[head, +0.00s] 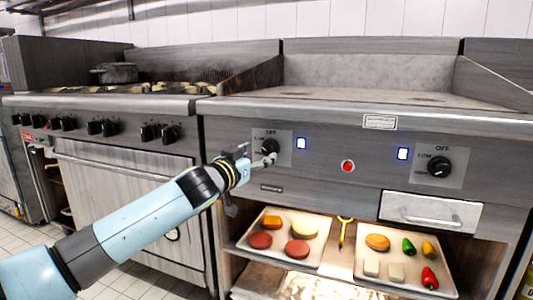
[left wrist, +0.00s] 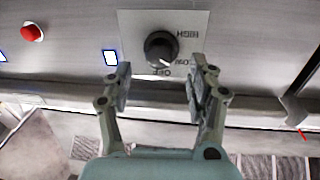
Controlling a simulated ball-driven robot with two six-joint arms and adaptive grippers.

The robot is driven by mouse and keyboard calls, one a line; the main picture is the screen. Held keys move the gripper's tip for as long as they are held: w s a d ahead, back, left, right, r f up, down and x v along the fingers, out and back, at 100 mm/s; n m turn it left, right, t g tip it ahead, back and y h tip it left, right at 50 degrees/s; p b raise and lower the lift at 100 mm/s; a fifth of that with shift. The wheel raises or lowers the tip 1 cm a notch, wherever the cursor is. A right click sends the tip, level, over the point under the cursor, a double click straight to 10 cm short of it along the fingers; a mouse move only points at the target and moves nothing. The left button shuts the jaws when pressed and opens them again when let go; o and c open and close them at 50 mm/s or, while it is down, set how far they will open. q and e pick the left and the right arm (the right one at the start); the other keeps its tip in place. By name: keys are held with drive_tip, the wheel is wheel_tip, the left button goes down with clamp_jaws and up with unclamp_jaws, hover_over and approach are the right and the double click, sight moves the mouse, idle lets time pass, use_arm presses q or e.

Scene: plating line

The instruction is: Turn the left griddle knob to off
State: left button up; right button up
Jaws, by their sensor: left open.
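The left griddle knob (head: 269,146) is black and round, on a light plate marked OFF at its top in the head view. My left gripper (head: 264,160) is at the knob's lower edge in the head view. In the left wrist view my left gripper (left wrist: 159,76) is open, its fingers apart, with the knob beyond and between the tips. I cannot tell if the fingers touch it. My right gripper is not in view.
The right griddle knob (head: 439,167), a red button (head: 348,166) and two lit blue switches share the panel. A drawer (head: 431,210) and two food trays, left (head: 252,247) and right (head: 398,276), are below. A range with several knobs stands left.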

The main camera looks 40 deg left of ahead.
sight(266, 151)
use_arm(q)
drive_tip(key=w, duration=0.4)
drive_tip(key=shift+w+a, duration=0.25)
drive_tip(key=c, duration=1.1)
